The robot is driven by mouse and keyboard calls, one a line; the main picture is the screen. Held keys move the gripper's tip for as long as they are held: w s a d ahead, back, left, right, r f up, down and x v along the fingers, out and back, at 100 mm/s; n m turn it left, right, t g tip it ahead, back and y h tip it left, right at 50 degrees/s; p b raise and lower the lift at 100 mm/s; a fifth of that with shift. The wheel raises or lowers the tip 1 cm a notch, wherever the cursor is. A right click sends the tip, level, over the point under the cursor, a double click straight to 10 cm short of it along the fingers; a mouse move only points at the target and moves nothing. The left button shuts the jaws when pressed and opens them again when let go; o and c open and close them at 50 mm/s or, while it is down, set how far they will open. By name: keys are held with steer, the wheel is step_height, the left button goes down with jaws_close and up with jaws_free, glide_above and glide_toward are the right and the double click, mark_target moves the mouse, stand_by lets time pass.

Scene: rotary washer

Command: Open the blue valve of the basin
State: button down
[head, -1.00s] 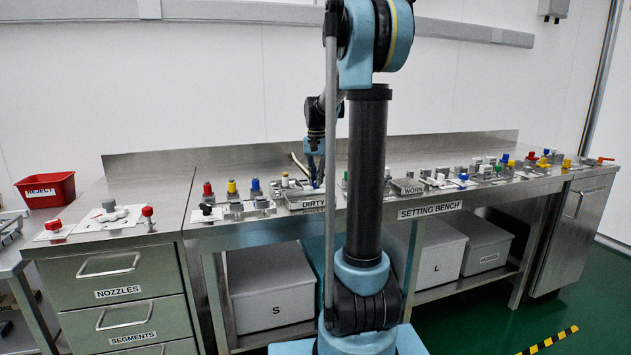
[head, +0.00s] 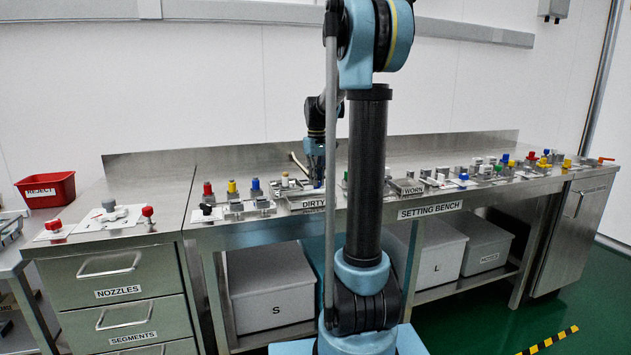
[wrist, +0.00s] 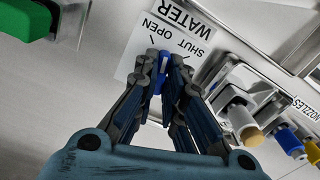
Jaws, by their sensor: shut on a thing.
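The blue valve handle (wrist: 162,62) shows in the wrist view between my fingertips, over a white card (wrist: 160,38) marked WATER, OPEN and SHUT, which appears upside down. My gripper (wrist: 168,66) is shut on the handle; the fingers hide its lower part and the valve body. Whether the handle lines up with OPEN or SHUT I cannot tell. In the head view my gripper (head: 316,178) is down at the bench behind the DIRTY tray (head: 306,204), and the valve is too small to make out there.
A green handle (wrist: 25,18) is at the upper left of the wrist view. Fixtures with a tan knob (wrist: 251,135) and a blue-capped piece (wrist: 290,141) lie at the right. In the head view, red, yellow and blue-topped pieces (head: 231,188) stand left of the tray.

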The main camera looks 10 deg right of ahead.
steer(key=n, duration=0.4)
steer(key=shift+w+n, duration=0.1)
steer(key=shift+n, duration=0.3)
stand_by(0.4)
steer(key=c, duration=1.7)
jaws_free()
step_height(320, 180, up, 12)
steer(key=shift+f, duration=0.1)
